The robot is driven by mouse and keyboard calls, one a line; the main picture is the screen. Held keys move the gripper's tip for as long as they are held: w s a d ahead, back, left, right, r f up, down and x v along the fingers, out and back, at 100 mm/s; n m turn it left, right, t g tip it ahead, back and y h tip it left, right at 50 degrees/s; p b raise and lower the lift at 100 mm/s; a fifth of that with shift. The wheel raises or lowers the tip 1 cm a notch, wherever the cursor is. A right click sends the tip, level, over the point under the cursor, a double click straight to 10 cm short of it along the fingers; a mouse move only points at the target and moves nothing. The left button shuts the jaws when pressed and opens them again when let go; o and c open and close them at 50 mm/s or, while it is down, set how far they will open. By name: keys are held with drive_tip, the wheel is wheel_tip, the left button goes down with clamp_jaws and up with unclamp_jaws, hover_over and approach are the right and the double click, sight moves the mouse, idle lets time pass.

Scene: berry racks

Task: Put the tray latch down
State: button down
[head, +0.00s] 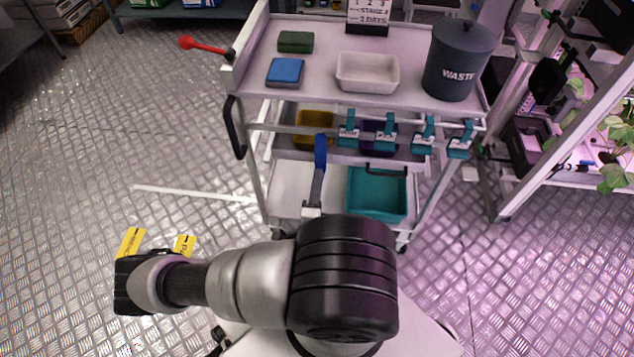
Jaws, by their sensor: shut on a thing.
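I cannot pick out the tray latch with certainty in the head view. My arm reaches to the left across the lower part of the picture, and its far end is a black part at the left. Several teal clips (386,133) sit along the front rail of a white cart (330,30).
The cart's top holds a dark waste bin (459,60), a white tray (367,72), a blue block (285,72) and a green block (295,42). A teal bin (377,195) stands below. A white rod (190,193) juts left. Open metal floor (80,130) lies left.

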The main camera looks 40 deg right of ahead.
drive_tip(key=c, duration=1.6)
unclamp_jaws()
drive_tip(key=shift+o, duration=0.2)
drive_tip(key=shift+s, duration=0.1)
drive_tip(key=p+v, duration=0.2)
drive_tip(key=v, duration=1.5)
drive_tip(key=shift+a, duration=0.2)
